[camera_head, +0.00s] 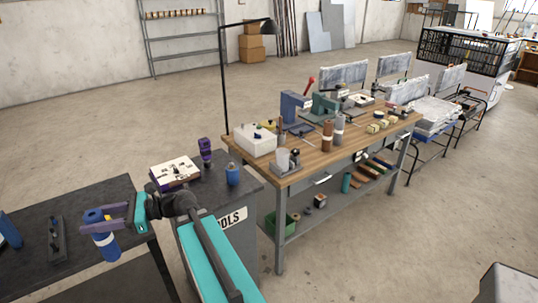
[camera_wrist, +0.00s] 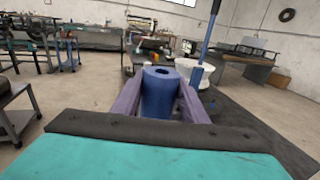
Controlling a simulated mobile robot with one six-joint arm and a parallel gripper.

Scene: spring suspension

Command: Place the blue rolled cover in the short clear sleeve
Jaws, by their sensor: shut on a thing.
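My gripper (camera_head: 103,226) has purple fingers and is shut on a blue rolled cover (camera_head: 106,244) with a pale band. The roll is roughly upright at the dark table's right part; I cannot tell whether it is clear of the top. In the wrist view the blue roll (camera_wrist: 160,95), with a hole in its top, sits between both fingers of my gripper (camera_wrist: 160,100). A pale, see-through cup-like piece (camera_head: 283,161) stands at the wooden bench's near left corner; it may be the short clear sleeve, but it is too small to be sure.
The dark table (camera_head: 75,197) also holds a black fixture (camera_head: 56,238) and another blue roll (camera_head: 9,231).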

